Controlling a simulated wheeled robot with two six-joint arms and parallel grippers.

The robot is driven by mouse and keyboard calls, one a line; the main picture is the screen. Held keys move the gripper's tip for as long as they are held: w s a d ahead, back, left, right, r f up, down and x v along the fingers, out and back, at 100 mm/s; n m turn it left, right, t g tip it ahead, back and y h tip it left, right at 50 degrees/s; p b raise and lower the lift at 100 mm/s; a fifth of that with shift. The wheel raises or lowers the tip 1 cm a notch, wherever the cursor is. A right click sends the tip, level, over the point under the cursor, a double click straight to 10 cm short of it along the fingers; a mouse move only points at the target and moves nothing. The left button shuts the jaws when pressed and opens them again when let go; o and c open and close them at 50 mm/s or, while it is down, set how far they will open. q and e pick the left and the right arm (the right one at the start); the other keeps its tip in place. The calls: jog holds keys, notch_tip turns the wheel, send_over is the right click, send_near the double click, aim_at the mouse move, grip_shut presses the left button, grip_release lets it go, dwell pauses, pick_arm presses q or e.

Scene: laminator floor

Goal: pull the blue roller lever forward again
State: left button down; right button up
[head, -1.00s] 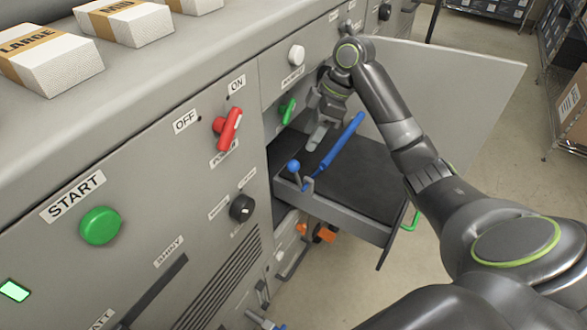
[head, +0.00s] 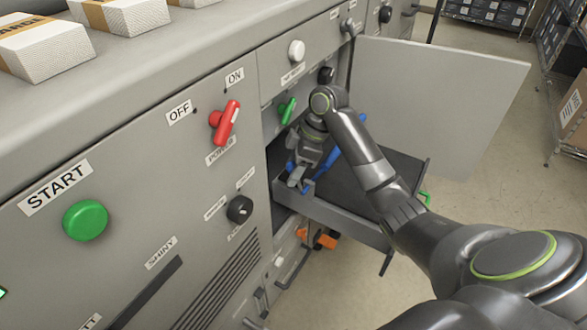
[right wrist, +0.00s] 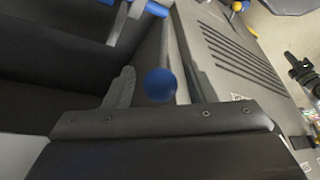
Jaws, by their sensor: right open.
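The blue roller lever's ball knob (right wrist: 160,85) shows in the right wrist view, between the fingers of my right gripper (right wrist: 152,90). In the head view, my right gripper (head: 299,183) reaches down over the near left corner of the open drawer (head: 345,217). It is open around or just above the knob; contact cannot be told. The gripper hides most of the lever; small blue parts show beside it. A blue bar (head: 347,146) lies across the drawer behind the gripper, partly covered by my arm. My left gripper is not in view.
The grey machine front carries a red power switch (head: 225,123), a green start button (head: 85,220) and a black knob (head: 240,209). An open panel (head: 450,100) stands behind the drawer. White packs (head: 45,50) lie on top. An orange part (head: 322,240) is below the drawer.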

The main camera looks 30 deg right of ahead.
grip_shut()
dwell(0.4)
